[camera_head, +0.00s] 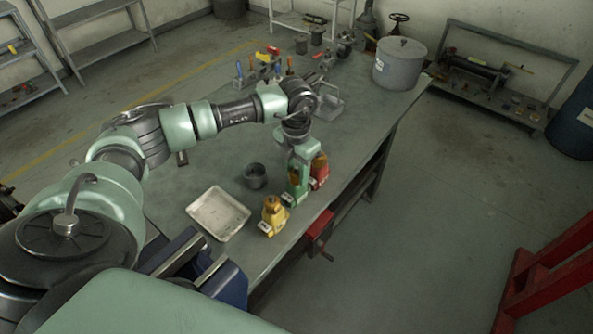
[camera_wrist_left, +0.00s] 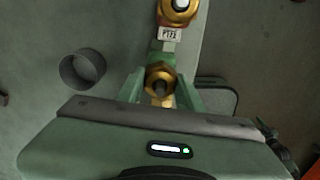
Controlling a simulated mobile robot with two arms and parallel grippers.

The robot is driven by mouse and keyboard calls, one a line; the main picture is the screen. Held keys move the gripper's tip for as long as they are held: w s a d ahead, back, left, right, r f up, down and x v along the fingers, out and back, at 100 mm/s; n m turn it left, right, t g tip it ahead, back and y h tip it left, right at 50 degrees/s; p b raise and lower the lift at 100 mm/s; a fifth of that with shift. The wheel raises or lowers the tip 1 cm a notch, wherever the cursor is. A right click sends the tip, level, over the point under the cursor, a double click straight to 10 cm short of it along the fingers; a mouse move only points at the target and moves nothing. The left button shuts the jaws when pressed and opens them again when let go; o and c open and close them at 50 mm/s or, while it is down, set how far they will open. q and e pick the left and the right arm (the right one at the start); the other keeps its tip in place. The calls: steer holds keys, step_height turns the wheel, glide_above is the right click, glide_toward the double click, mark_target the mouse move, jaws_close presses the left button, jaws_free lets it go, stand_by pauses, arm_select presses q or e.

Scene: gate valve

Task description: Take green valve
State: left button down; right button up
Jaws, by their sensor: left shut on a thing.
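The green valve (camera_head: 294,193) stands near the right edge of the workbench, between a yellow valve and a red valve. My left gripper (camera_head: 302,160) comes down on it from above and is shut on its upper part, hiding some of it. In the left wrist view, the brass top of the green valve (camera_wrist_left: 160,79) sits between the two green fingers of my left gripper (camera_wrist_left: 161,92). I cannot tell whether the valve touches the bench. My right gripper does not show.
The yellow valve (camera_head: 272,217) is nearer me and the red valve (camera_head: 319,172) is close behind. A dark cup (camera_head: 255,176) and a pale tray (camera_head: 218,213) lie to the left. A large grey pot (camera_head: 399,64) stands at the far end. A red vise (camera_head: 320,233) is at the bench edge.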

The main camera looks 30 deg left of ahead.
arm_select(q)
steer(key=shift+r+p, duration=0.3)
steer(key=shift+r, duration=0.3)
stand_by(0.6)
steer(key=shift+r, duration=0.2)
steer(key=shift+r+p, duration=1)
steer(key=shift+r, duration=0.3)
steer(key=shift+r+p, duration=1.25)
steer(key=shift+r, duration=0.95)
